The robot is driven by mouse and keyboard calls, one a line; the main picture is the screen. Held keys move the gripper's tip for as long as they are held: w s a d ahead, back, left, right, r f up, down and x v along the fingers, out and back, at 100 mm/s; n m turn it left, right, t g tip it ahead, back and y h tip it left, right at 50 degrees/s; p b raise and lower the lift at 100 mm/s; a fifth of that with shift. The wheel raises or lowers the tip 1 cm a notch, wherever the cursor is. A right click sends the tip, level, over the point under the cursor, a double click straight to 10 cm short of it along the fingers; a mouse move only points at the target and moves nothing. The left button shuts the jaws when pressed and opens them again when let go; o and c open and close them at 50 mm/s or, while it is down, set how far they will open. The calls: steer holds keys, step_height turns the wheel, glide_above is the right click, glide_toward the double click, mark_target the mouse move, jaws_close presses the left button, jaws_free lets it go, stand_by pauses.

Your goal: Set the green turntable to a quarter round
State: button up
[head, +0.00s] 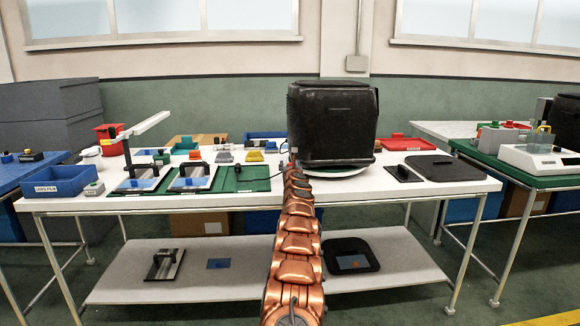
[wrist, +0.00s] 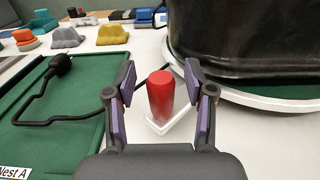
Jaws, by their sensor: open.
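The turntable (wrist: 262,94) shows at the right of the wrist view as a round disc with a green top and a pale rim. A big black box (head: 333,120) stands on it and hides most of its top; in the head view only its pale rim (head: 337,172) shows. An upright red knob (wrist: 160,95) on a white base (wrist: 172,124) stands just left of the rim. My gripper (wrist: 160,76) is open, with one finger on each side of the red knob. I cannot tell whether either finger touches it. In the head view my arm hides the gripper.
A green mat with a black cable and plug (wrist: 60,64) lies left of the gripper. Yellow and grey blocks (wrist: 112,34) stand behind it. A black lidded pad (head: 445,167) and a black plate (head: 400,173) lie right of the box.

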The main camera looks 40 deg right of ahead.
jaws_close()
stand_by(0.3)
stand_by(0.3)
